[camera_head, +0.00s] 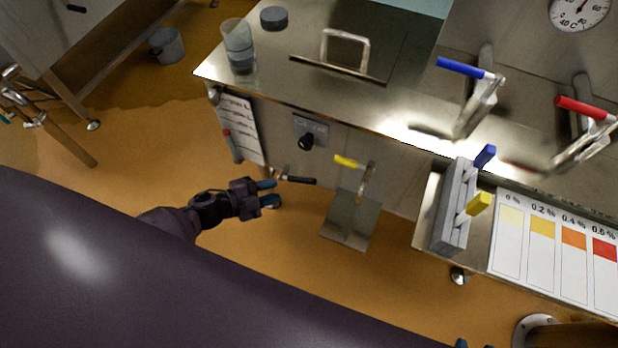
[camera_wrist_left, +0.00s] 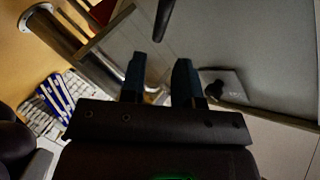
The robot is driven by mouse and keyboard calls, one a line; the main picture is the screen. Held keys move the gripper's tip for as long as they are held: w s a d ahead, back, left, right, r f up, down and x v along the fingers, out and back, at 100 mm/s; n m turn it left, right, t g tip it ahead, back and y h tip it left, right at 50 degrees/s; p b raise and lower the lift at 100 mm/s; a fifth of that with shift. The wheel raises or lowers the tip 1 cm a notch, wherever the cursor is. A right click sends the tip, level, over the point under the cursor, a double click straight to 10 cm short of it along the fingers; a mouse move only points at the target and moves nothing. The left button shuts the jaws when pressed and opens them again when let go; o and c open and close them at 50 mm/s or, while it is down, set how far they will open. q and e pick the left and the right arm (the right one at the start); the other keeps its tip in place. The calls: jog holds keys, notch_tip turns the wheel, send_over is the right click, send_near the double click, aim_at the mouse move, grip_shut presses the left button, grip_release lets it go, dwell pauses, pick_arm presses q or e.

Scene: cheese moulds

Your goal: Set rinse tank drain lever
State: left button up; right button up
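A lever with a black handle (camera_head: 300,180) and a metal pivot sits low at the front of the steel tank cabinet. It looks like the drain lever. In the left wrist view a black rod (camera_wrist_left: 163,18), probably this handle, is just beyond the fingertips. My left gripper (camera_head: 267,192) is open and empty, just left of the lever. Its blue fingers also show apart in the left wrist view (camera_wrist_left: 160,78). I see no contact with the handle. Small dark tips at the bottom edge of the head view may be my right gripper (camera_head: 475,345).
A yellow-handled lever (camera_head: 347,161) and a steel plate (camera_head: 350,222) are right of the black handle. A black knob (camera_head: 305,142) is on the cabinet front above. A grey block (camera_head: 455,207) and colour chart (camera_head: 558,240) sit at right. Open floor (camera_head: 170,150) lies left.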

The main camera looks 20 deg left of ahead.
aim_at(301, 182)
pick_arm(q)
jog(key=b+x, duration=0.1)
jog(key=x, duration=0.8)
jog(key=shift+s+f+b, duration=0.1)
jog(key=shift+b, duration=0.25)
jog(key=shift+w+d, duration=0.35)
jog(key=shift+w, duration=0.15)
pick_arm(e)
jog(key=shift+a+f, duration=0.2)
jog(key=shift+f, duration=0.3)
jog(key=shift+w, duration=0.1)
pick_arm(q)
grip_shut()
